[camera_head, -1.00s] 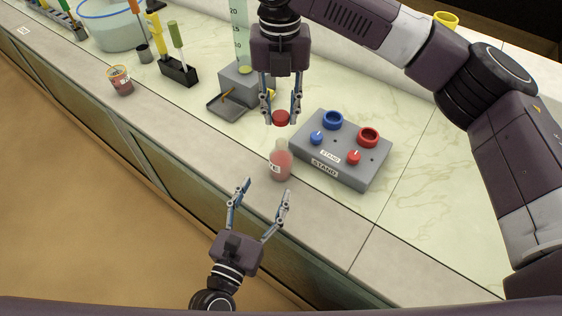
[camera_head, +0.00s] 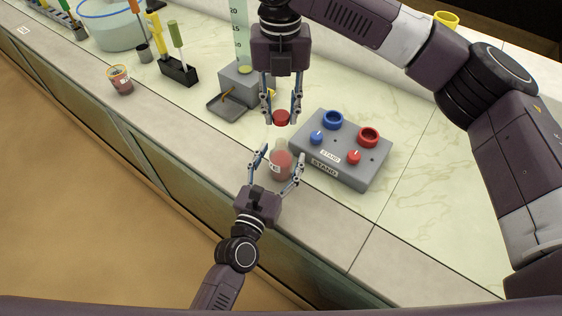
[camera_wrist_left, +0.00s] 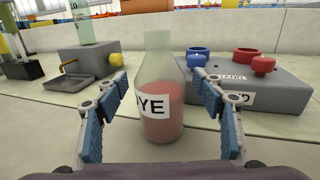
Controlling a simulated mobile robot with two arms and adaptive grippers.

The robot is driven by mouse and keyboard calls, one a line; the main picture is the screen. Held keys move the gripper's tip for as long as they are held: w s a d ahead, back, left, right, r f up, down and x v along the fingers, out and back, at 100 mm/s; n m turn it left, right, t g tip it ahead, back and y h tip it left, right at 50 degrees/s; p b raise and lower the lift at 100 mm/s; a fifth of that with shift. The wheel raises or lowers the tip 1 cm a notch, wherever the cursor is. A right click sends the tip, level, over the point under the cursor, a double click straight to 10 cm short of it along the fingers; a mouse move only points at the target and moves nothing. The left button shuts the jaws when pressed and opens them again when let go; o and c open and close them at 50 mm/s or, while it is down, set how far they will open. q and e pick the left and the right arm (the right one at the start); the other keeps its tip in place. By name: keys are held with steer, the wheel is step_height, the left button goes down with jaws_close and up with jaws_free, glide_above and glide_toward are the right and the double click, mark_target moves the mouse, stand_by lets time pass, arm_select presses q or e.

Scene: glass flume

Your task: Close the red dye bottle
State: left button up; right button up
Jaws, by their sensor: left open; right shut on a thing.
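The red dye bottle (camera_head: 281,163) stands upright on the counter near its front edge, with its neck uncapped. In the left wrist view the bottle (camera_wrist_left: 161,100) shows red liquid and a label reading "YE". My left gripper (camera_head: 281,167) is open, with its fingers on either side of the bottle; in the left wrist view there is a gap beside each finger. My right gripper (camera_head: 282,113) is shut on a red cap (camera_head: 282,118) and holds it above and behind the bottle's neck.
A grey stand (camera_head: 345,150) with blue and red rings and knobs is right of the bottle. A grey box with a tray (camera_head: 228,105) is behind left. A cup of red liquid (camera_head: 121,80) stands farther left. The counter front (camera_head: 190,130) between is clear.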

arm_select(q)
steer(key=shift+c, duration=0.7)
jaws_close()
arm_select(e)
glide_above(281, 143)
steer(key=shift+f, duration=2.5)
steer(key=shift+f, duration=0.9)
steer(key=shift+f, duration=0.6)
